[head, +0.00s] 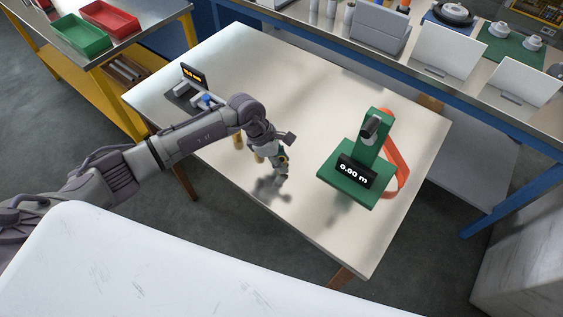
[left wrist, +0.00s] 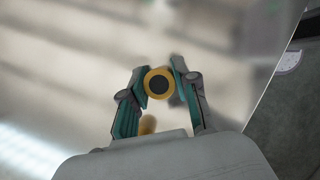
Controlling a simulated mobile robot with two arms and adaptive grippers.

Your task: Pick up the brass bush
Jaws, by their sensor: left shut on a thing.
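The brass bush shows in the left wrist view as a yellow ring with a dark centre (left wrist: 150,77), seen end-on. My left gripper (left wrist: 160,86) is shut on it, with one teal finger on each side. In the head view the left gripper (head: 281,170) is over the middle of the table and hides most of the bush. A shadow lies on the table just below it. Another brass-coloured piece (left wrist: 148,124) shows near the base of the fingers in the wrist view. My right gripper is in neither view.
A green device with a 0.00 display (head: 355,172) stands right of the gripper, with an orange band behind it. A dark device with an orange display (head: 194,75) stands at the table's back left. The pale table (head: 240,55) is clear at the back.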

